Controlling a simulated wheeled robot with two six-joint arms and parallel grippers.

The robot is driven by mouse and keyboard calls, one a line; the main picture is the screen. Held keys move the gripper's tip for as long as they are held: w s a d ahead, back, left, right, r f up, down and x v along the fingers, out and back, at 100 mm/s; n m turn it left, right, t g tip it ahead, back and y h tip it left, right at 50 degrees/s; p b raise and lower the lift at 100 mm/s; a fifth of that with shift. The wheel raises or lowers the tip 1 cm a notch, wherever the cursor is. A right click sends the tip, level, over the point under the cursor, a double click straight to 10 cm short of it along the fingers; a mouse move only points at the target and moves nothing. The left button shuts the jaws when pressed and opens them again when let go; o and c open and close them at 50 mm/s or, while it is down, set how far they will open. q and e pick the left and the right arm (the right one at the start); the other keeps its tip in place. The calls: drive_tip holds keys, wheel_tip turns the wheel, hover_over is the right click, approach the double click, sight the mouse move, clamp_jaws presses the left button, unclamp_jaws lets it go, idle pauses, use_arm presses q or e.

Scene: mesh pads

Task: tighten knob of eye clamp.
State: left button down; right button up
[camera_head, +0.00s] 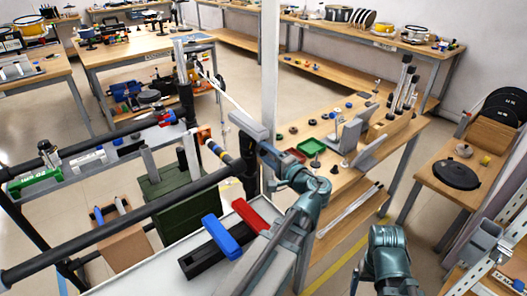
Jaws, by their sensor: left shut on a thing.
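My left gripper (246,126) is near the middle of the view, at the end of my teal-grey arm. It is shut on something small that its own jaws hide. Just below it, a dark clamp-like part (247,162) sits at the end of a long black bar (140,212). A short rod with blue and yellow bands (216,150) meets this part from the left. I cannot tell which part is the knob, or whether the jaws touch the clamp. Only a teal joint of my right arm shows at the lower right; its gripper is not seen.
A green crate (185,200) stands left of the clamp, below the bar. A black holder (205,253) with blue and red handles lies on the pale surface in front. A white post (269,65) rises behind my gripper. A wooden bench (345,190) stands to the right.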

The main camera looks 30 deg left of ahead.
idle(0.5)
use_arm(q)
drive_tip(key=shift+c, duration=1.5)
unclamp_jaws()
